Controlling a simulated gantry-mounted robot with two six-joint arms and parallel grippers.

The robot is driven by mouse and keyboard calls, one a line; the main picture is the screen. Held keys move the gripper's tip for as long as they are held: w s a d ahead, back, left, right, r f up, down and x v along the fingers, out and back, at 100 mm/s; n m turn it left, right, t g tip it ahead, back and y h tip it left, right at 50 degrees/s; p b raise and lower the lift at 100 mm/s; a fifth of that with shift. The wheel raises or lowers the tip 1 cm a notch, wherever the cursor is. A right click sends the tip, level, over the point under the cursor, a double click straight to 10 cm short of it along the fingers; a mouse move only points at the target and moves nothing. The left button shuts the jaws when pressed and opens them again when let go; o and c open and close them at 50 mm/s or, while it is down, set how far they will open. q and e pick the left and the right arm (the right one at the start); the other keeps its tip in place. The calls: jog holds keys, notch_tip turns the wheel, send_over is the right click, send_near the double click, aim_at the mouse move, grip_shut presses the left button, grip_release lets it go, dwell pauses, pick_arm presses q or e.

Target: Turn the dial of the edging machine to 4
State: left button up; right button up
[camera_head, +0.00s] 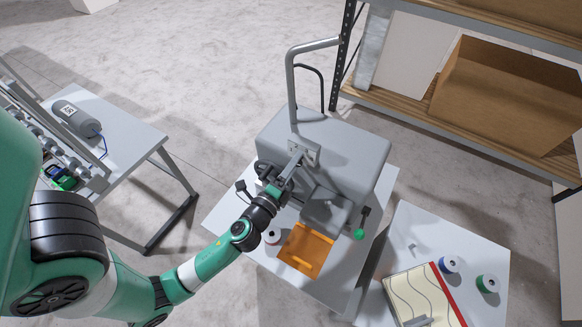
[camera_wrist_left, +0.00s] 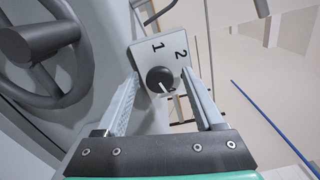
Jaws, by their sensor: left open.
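The grey edging machine (camera_head: 335,150) stands on a white table in the head view. Its dial (camera_wrist_left: 158,78) is a round dark knob with a white pointer line, on a pale plate (camera_wrist_left: 146,58) marked 1 and 2. The pointer aims down and slightly right in the wrist picture, away from both visible numbers; other markings are hidden or unreadable. My left gripper (camera_head: 294,166) reaches the dial plate from the front. In the wrist view its open fingers (camera_wrist_left: 162,92) are on either side of the knob, with gaps visible; contact cannot be told.
A dark handwheel (camera_wrist_left: 40,48) is close to the left finger. A side table (camera_head: 401,240) holds spools and a quilted piece; shelving stands behind.

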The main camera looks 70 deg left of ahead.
pick_arm(q)
jog(key=b+v, duration=0.4)
jog(key=v, duration=0.7)
jog(key=shift+s+d, duration=0.15)
jog(key=shift+s, duration=0.1)
